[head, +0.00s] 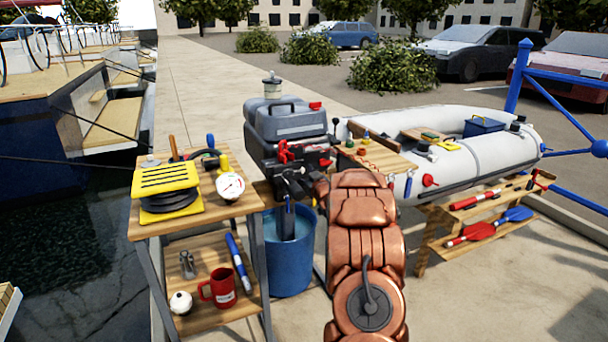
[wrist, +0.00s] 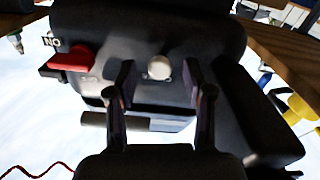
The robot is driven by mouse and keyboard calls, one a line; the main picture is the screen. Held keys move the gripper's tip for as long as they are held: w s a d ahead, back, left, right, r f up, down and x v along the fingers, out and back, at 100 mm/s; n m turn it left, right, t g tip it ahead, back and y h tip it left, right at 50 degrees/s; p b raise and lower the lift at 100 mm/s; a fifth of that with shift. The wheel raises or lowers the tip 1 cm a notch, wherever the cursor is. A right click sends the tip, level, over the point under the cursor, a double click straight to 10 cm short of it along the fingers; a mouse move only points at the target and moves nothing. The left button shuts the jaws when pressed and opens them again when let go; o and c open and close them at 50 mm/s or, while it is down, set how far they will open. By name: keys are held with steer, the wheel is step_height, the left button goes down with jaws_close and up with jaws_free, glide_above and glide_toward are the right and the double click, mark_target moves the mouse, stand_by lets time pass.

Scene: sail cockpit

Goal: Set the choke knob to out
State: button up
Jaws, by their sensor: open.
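The grey and black outboard motor (head: 290,122) stands in the middle of the head view, and my arm reaches up to its front. In the wrist view the dark motor front (wrist: 200,35) fills the top. A small round whitish knob (wrist: 159,67), which looks like the choke knob, sticks out of it. My gripper (wrist: 160,78) is open, with one finger on each side of the knob and a gap on both sides. How far out the knob stands is hard to tell from this angle. The knob is not distinguishable in the head view.
A red switch (wrist: 72,58) beside an upside-down label sits left of the knob. A blue barrel (head: 290,260) stands below the motor. A wooden cart (head: 205,222) is on the left, and a pale inflatable boat (head: 465,150) on the right.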

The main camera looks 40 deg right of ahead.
steer(key=shift+w, duration=0.15)
steer(key=shift+c, duration=0.5)
jaws_close()
